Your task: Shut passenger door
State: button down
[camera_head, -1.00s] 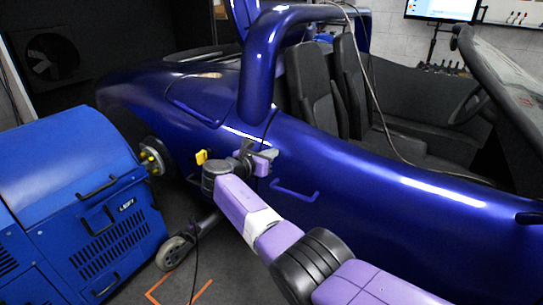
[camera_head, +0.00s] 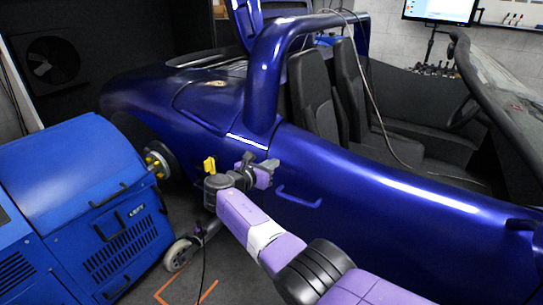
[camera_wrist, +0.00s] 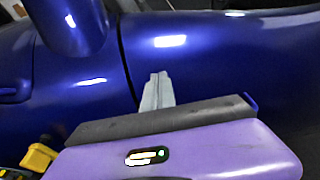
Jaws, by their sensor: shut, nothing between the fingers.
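The passenger door (camera_head: 370,190) is the glossy blue side panel of the open car, with a blue bar handle (camera_head: 300,197) low on its rear part. In the wrist view, a dark seam runs between the door (camera_wrist: 210,55) and the rear bodywork. The two look close to flush, but I cannot tell whether the door is fully latched. My gripper (camera_head: 271,166) is shut and empty at the door's rear edge, left of and above the handle. In the wrist view, its fingertips (camera_wrist: 158,78) point at the panel near the seam; contact is unclear.
A blue dynamometer cabinet (camera_head: 75,200) stands at the left beside the rear hub (camera_head: 158,163). A yellow part (camera_head: 209,165) is just left of my gripper. A caster wheel (camera_head: 180,254) and a cable are on the floor below. A roll bar (camera_head: 262,80) rises behind the seats.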

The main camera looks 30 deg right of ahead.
jog(key=p+v, duration=0.3)
jog(key=v, duration=0.7)
jog(key=shift+s+a, duration=0.2)
jog(key=shift+a, duration=0.05)
jog(key=shift+f, duration=0.15)
